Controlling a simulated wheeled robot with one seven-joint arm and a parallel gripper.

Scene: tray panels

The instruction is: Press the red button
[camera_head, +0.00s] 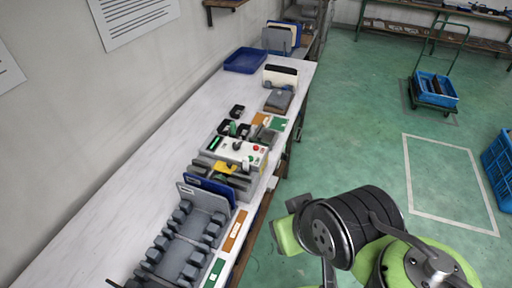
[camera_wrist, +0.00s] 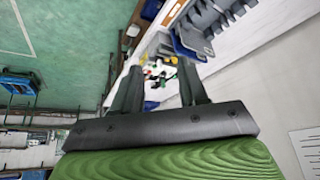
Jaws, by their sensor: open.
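The red button (camera_head: 256,148) is a small round knob on the top face of a white and grey control box (camera_head: 229,151) on the bench. The box also carries a green display, a green part and a yellow part. In the wrist view the box (camera_wrist: 166,70) shows small and far off between the fingers, with a red spot on it. My gripper (camera_wrist: 160,66) is open and empty, its two dark fingers apart. It is well away from the button. In the head view my arm is at the lower right, off the bench's right edge, and its fingertips cannot be made out.
The long white bench (camera_head: 120,185) runs along the wall. A grey slotted rack (camera_head: 181,245) stands in front of the box. A blue crate (camera_head: 436,88) stands on a floor trolley. Green floor right of the bench is open.

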